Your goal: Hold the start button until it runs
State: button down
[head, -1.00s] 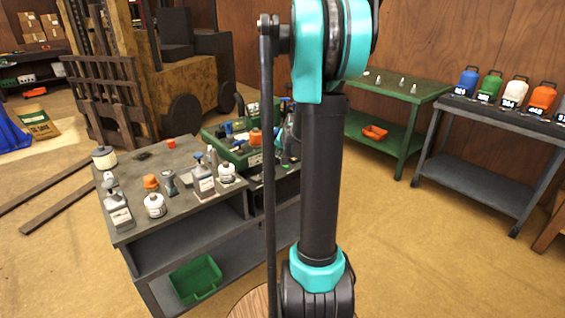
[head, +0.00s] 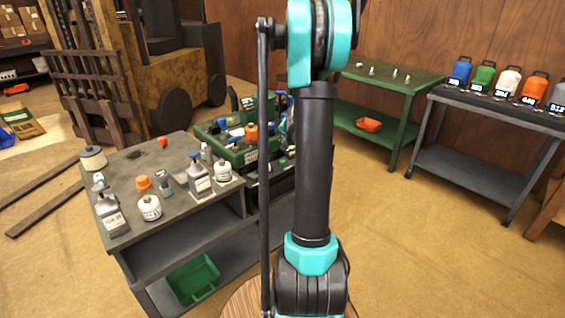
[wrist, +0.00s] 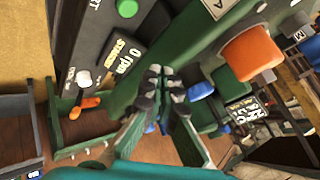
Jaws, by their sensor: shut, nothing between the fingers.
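The green machine (head: 235,158) stands at the back right of the grey bench in the head view. In the wrist view its dark panel (wrist: 90,45) has a display (wrist: 125,45) reading 0 rpm STANDBY. My gripper (wrist: 164,78) is shut and empty, right of and below the display in the picture, apart from the button. In the head view my arm hides the gripper.
An orange cap (wrist: 250,52) on a green body is right of my fingers. Bottles and cans crowd the grey bench (head: 125,165). A forklift (head: 170,70) stands behind it. A green table (head: 400,85) and a rack of coloured canisters (head: 508,80) are at right. The floor between is clear.

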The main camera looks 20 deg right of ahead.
aim_at(283, 162)
jog(key=shift+f, duration=4.05)
jog(key=shift+f, duration=0.15)
jog(key=shift+f, duration=0.25)
jog(key=shift+f, duration=0.45)
jog(key=shift+r, duration=0.9)
jog(key=shift+r, duration=0.15)
jog(key=shift+r, duration=2.35)
